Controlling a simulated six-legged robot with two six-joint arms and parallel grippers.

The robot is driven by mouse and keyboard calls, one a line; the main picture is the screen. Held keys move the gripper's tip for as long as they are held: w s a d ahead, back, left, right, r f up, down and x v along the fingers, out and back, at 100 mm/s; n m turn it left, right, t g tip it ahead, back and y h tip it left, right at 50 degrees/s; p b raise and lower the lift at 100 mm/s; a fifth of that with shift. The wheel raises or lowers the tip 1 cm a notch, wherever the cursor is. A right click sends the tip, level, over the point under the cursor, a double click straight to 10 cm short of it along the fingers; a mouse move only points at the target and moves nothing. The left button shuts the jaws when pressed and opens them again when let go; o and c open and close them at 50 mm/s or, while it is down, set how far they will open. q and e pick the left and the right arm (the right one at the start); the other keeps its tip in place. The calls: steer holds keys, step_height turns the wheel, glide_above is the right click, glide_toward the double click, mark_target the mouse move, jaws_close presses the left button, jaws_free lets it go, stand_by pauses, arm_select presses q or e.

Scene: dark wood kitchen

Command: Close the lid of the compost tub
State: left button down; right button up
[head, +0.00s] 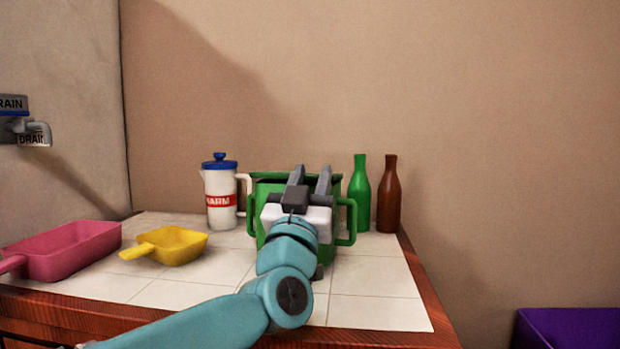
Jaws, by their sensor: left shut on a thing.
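The green compost tub (264,192) stands upright on the tiled counter, with a handle on each side. Its dark inside shows below a thin green edge at the top, which looks like part of the lid (268,175); how far the lid is open is hard to tell. My left gripper (311,172) is in front of and over the tub, its two grey fingers pointing away from me at the top edge. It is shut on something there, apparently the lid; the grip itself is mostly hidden. My arm covers much of the tub's front. My right gripper is out of view.
A white jug with a blue lid (219,190) stands close left of the tub. A green bottle (360,190) and a brown bottle (389,195) stand close right. A yellow scoop (178,247) and a pink tray (72,250) lie left. A purple bin (570,328) is lower right.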

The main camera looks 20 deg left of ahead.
arm_select(q)
steer(key=shift+w+d+f+h, duration=0.15)
steer(key=shift+f+h, duration=0.15)
steer(key=shift+f, duration=0.4)
steer(key=shift+f+b, duration=0.3)
steer(key=shift+b, duration=0.15)
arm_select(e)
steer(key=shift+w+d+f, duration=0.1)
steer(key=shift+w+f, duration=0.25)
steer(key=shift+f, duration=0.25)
arm_select(q)
steer(key=c, duration=0.8)
jaws_free()
steer(key=shift+f, duration=0.1)
steer(key=shift+c, duration=0.2)
steer(key=shift+o, duration=0.6)
steer(key=shift+s+r, duration=0.2)
steer(key=shift+w, duration=0.1)
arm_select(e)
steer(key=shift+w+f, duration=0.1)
